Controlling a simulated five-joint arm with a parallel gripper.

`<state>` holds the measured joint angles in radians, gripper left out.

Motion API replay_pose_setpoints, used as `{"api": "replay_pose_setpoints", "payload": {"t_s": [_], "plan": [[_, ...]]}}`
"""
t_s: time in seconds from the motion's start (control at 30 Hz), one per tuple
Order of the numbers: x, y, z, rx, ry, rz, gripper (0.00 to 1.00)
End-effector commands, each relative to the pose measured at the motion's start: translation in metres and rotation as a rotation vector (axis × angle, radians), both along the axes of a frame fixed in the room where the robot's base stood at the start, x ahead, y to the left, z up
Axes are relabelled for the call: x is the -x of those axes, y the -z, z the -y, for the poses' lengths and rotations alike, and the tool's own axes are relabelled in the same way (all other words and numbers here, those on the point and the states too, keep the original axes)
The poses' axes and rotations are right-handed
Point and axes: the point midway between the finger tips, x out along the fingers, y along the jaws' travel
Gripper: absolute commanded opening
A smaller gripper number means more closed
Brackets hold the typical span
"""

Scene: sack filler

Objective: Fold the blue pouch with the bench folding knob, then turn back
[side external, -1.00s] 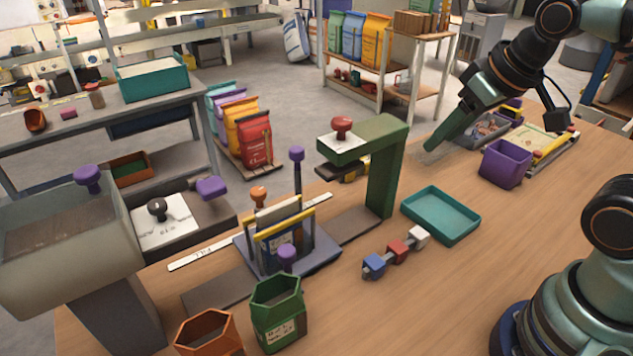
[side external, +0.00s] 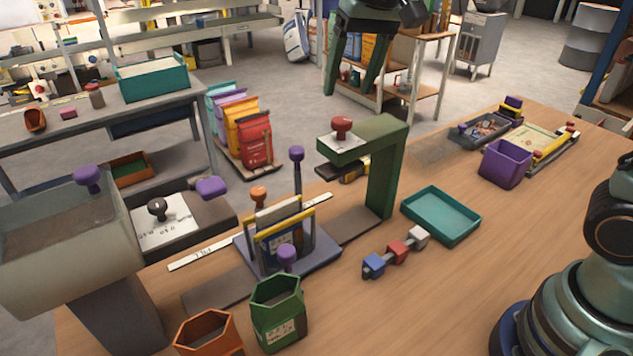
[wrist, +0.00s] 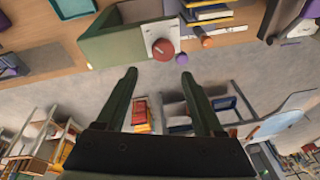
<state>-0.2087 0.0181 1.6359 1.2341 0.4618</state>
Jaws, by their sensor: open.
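The blue pouch (side external: 283,245) stands upright in a fixture with yellow bars (side external: 262,233), partly hidden by the bars. Several knobs stand around it: an orange knob (side external: 258,194) behind, a purple knob (side external: 297,154) on a tall post, and a purple knob (side external: 286,256) in front. I cannot tell which is the folding knob. My gripper (side external: 353,88) is open and empty, high above and behind the green press. In the wrist view my gripper (wrist: 158,75) points toward the red knob (wrist: 163,49), apart from it.
The green press (side external: 385,165) with a red knob (side external: 341,126) stands right of the fixture. A teal tray (side external: 440,214), colored cubes (side external: 397,251), a purple bin (side external: 506,164) and a green container (side external: 278,312) are on the bench.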

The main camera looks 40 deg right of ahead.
Motion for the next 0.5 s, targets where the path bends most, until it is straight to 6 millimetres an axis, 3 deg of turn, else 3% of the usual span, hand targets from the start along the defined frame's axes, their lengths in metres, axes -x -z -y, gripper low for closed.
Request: {"api": "replay_pose_setpoints", "payload": {"t_s": [0.2, 0.5], "plan": [[-0.044, 0.015, -0.049, -0.011, 0.085, -0.099, 0.69], [-0.078, 0.056, -0.115, 0.004, 0.209, -0.212, 0.69]]}}
